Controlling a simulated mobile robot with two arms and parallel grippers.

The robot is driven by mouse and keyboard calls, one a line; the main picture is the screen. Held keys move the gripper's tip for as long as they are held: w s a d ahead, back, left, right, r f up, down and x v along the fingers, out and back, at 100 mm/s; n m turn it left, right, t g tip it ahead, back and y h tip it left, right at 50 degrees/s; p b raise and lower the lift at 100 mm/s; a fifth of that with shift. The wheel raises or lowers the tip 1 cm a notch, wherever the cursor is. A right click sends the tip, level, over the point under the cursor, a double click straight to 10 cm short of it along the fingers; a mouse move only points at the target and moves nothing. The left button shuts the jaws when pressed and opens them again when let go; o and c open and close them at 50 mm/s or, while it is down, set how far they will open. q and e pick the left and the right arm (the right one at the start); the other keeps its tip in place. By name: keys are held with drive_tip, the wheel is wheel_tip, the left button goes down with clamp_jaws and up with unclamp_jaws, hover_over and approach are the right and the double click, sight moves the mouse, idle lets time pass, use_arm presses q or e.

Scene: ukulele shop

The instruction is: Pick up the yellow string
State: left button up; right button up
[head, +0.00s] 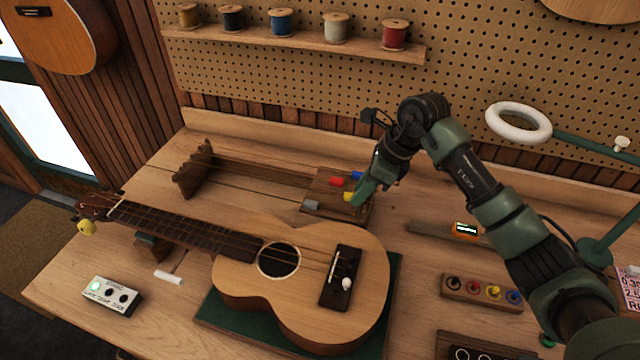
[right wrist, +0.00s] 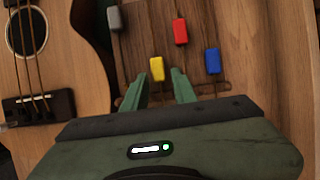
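The yellow string's end tag (head: 348,196) sits on a wooden block (head: 325,182) at the right end of a string rack, among red, blue and grey tags. In the right wrist view the yellow tag (right wrist: 157,69) lies just ahead of the fingertips, in line with the gap between them. My right gripper (head: 362,191) is open and empty, pointing down over the block beside the yellow tag. In the head view its finger partly overlaps the tag, so contact cannot be told. My left gripper is not in view.
The red (right wrist: 180,31), blue (right wrist: 213,60) and grey (right wrist: 114,18) tags are close around. A ukulele (head: 310,265) lies on a green mat in front. A peg block (head: 480,291) and an orange tuner (head: 466,230) lie to the right. A lamp (head: 518,122) stands behind.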

drive_tip(key=shift+a+f, duration=0.1)
drive_tip(key=shift+f, duration=0.15)
clamp_jaws()
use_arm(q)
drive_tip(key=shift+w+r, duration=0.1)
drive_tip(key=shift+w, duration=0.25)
use_arm(e)
drive_tip(key=shift+r, duration=0.1)
